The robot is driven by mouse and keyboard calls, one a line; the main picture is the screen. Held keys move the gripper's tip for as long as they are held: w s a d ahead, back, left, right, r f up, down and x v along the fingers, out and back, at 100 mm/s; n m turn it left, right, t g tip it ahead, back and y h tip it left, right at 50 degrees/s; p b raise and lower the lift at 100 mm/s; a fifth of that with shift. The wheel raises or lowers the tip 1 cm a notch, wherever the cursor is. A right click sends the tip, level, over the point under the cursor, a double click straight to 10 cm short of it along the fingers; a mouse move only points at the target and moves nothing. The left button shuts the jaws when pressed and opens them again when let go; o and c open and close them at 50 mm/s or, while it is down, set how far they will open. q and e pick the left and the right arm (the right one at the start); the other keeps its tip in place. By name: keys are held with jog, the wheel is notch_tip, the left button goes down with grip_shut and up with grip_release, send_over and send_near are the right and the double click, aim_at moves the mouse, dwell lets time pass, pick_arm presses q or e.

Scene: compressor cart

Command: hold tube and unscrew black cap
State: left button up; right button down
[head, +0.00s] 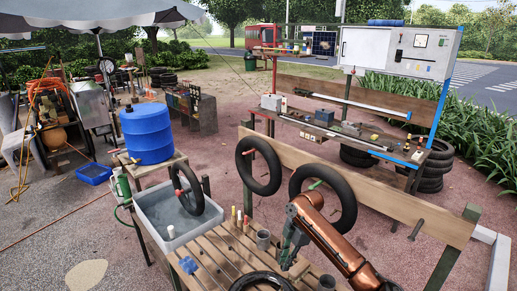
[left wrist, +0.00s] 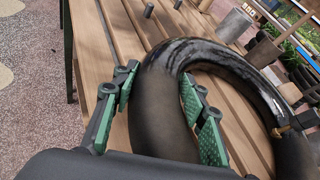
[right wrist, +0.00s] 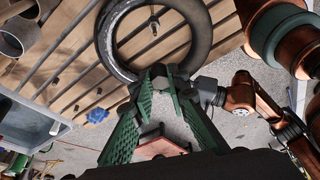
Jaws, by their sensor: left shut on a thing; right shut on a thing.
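A black rubber tube (head: 262,281) lies on the slatted wooden table at the bottom of the head view. It fills the left wrist view (left wrist: 170,110) and forms a ring in the right wrist view (right wrist: 110,45). My left gripper (left wrist: 160,100) has one green finger on each side of the tube and is shut on it. My right gripper (head: 289,258) points down at the tube's far right side in the head view. In the right wrist view its fingertips (right wrist: 164,75) are close together at the tube's edge.
A grey water basin (head: 178,212) stands left of the table (head: 215,262). A grey cup (head: 263,239) and several small bottles stand on the table behind the tube. Other tubes hang on a wooden rail (head: 385,208) behind. A blue barrel (head: 147,132) stands farther left.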

pick_arm(q)
jog(key=o, duration=1.4)
jog(key=shift+s+a+f, duration=0.15)
jog(key=shift+s+f, duration=0.05)
jog(key=shift+f, duration=0.2)
pick_arm(e)
jog(key=shift+a, duration=0.1)
pick_arm(q)
jog(key=shift+o, duration=0.5)
jog(key=shift+w, duration=0.1)
jog(key=shift+r, duration=0.25)
